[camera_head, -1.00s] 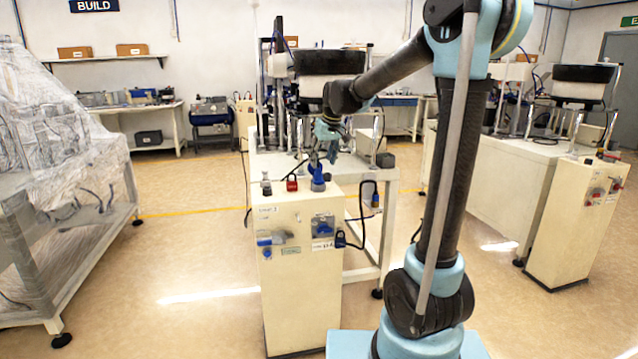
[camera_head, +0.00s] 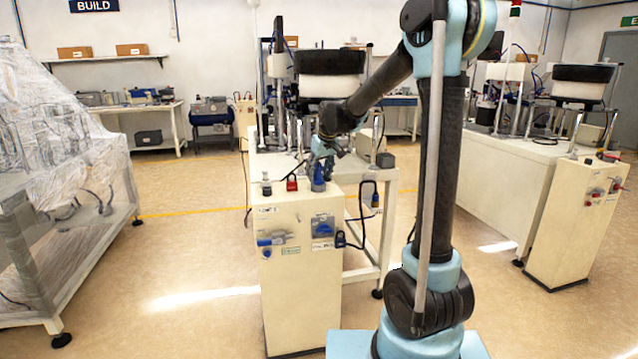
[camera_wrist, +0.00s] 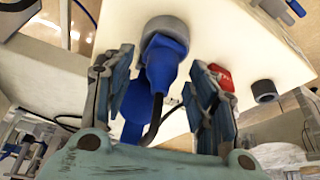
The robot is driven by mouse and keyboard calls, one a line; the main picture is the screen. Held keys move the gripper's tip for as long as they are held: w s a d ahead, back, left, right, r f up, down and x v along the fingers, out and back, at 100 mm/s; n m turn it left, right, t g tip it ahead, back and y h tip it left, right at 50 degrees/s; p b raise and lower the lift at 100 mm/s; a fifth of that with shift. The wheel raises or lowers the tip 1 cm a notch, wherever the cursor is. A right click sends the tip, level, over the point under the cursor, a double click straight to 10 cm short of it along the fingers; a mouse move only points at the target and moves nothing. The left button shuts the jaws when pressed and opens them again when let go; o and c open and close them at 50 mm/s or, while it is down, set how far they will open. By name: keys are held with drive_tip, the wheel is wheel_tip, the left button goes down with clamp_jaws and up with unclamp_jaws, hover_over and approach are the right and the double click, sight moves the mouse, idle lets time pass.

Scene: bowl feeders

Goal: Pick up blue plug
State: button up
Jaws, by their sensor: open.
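The blue plug (camera_wrist: 165,65) shows in the wrist view between my gripper's two fingers, with its head in a grey round socket (camera_wrist: 165,28) on the cream cabinet and a black cable trailing from it. In the head view the blue plug (camera_head: 318,178) stands on top of the cabinet. My gripper (camera_wrist: 160,85) is open, one finger on each side of the plug; I cannot tell whether either finger touches it. In the head view my gripper (camera_head: 325,168) is small and partly merges with the plug.
A red padlock (camera_head: 292,183) and a small dark knob (camera_head: 266,186) sit beside the plug on the cabinet top (camera_head: 280,201). A blue connector (camera_head: 268,240) and a blue switch (camera_head: 322,228) are on its front. A white table with a bowl feeder (camera_head: 328,62) stands behind.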

clamp_jaws()
drive_tip(key=shift+r, duration=0.15)
